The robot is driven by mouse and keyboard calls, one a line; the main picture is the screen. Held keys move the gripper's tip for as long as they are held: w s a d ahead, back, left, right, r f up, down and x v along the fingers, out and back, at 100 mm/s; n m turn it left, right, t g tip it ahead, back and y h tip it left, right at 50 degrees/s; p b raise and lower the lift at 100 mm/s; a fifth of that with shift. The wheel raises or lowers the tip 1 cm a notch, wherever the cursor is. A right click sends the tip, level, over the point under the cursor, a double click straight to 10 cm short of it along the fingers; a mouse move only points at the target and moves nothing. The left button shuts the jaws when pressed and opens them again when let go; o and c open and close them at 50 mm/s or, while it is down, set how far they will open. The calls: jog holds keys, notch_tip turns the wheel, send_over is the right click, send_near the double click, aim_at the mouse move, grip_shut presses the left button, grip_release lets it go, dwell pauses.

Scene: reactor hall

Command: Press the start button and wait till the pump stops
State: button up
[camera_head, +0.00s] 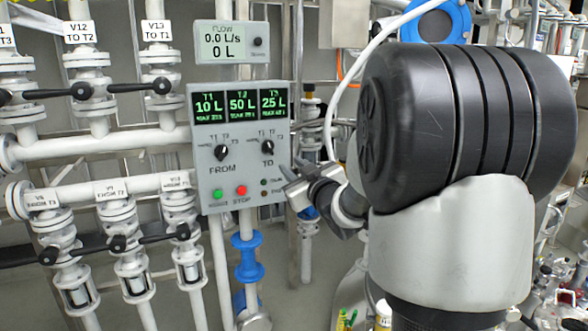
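The green start button (217,194) sits at the lower left of a grey control panel (200,165). The red stop button (241,191) is just to its right. Above them are the FROM knob (221,152) and the TO knob (267,147). Three green displays (241,103) read T1 10 L, T2 50 L and T3 25 L. A flow meter (227,42) above reads 0.0 L/s and 0 L. My gripper (290,181) is at the panel's lower right edge, apart from the start button and right of the stop button. Its finger opening is too small to tell.
Pipes with several black-handled valves (100,92) fill the left side, labelled such as V12 and V13. A blue flanged fitting (248,258) is below the panel. My arm blocks the right side. Bottles (383,315) show at the bottom right.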

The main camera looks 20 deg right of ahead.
grip_shut()
dwell(1.5)
